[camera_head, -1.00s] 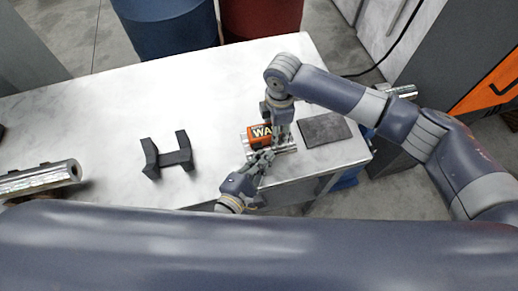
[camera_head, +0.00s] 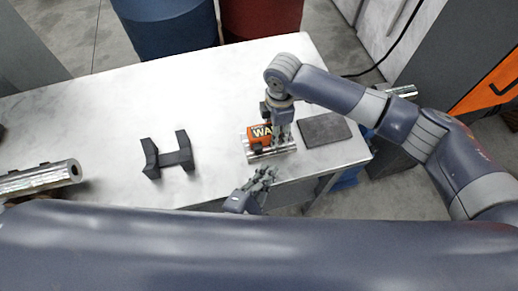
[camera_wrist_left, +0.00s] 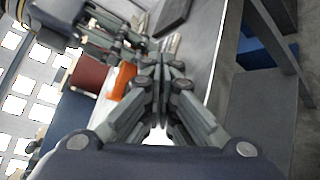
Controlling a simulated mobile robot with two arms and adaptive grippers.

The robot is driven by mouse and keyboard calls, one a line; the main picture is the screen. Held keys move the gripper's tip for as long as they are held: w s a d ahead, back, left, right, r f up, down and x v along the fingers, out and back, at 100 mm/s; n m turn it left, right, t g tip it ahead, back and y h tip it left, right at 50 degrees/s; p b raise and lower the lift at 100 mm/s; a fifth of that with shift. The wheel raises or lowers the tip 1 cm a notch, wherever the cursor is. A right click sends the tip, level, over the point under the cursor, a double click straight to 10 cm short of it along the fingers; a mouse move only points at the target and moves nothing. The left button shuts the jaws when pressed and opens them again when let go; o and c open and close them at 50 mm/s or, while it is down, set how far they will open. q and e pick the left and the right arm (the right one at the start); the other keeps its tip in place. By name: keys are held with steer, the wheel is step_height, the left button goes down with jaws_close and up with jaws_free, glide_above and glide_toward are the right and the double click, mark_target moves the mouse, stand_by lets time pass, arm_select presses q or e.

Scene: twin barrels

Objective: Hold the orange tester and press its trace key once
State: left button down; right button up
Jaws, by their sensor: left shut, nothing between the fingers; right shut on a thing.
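The trace key cannot be made out.
A dark flat pad (camera_head: 324,130) lies right of the tester. A black bracket (camera_head: 170,158) stands on the table (camera_head: 100,110) to the left. A silver tube (camera_head: 40,178) lies at far left. Blue (camera_head: 170,30) and red (camera_head: 262,18) barrels stand behind the table.

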arm_select(q)
steer(key=shift+s+d, duration=0.15)
steer(key=shift+s, duration=0.4)
steer(key=shift+s+d, duration=0.15)
steer(key=shift+s, duration=0.4)
arm_select(e)
steer(key=o, duration=1.3)
steer(key=shift+r, duration=0.1)
